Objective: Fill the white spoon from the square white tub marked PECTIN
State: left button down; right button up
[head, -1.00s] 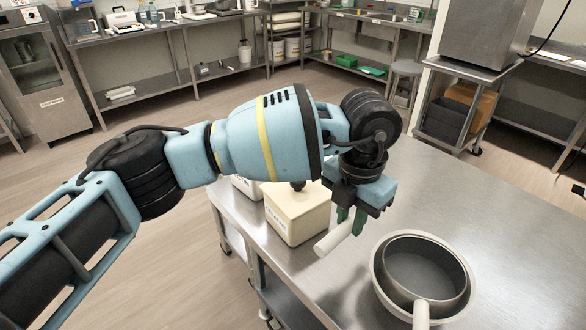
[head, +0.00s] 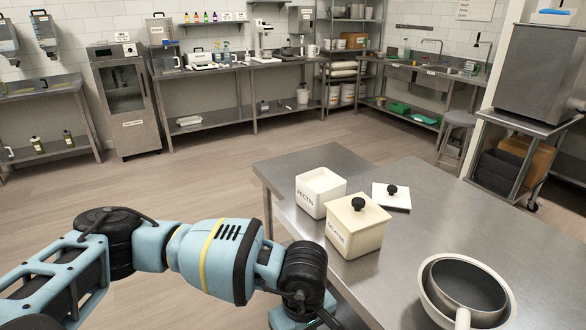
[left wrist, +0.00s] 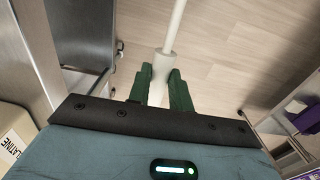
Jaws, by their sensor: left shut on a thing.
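The square white tub marked PECTIN (head: 312,207) stands open on the steel table in the head view, and its inside looks white. Its white lid (head: 404,202) with a black knob lies on the table to its right. My left gripper (left wrist: 160,84) is shut on the thick pale handle of the white spoon (left wrist: 174,30), seen in the left wrist view. The spoon's thin shaft runs out of the top of that view, so its bowl is hidden. In the head view, my left gripper is cut off at the bottom edge. My right gripper is not seen.
A cream tub marked GELATINE (head: 350,243) with its lid on stands close in front of the PECTIN tub. It also shows in the left wrist view (left wrist: 14,140).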

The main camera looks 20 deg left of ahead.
pick_arm(q)
jog(key=s+a+f+m+p, duration=0.1)
jog(key=s+a+f+m, duration=0.5)
jog(key=m, duration=0.5)
jog(key=shift+a+f, duration=0.2)
jog(key=shift+a, duration=0.8)
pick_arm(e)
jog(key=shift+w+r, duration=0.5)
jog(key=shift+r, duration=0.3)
pick_arm(q)
jog(key=shift+a, duration=0.1)
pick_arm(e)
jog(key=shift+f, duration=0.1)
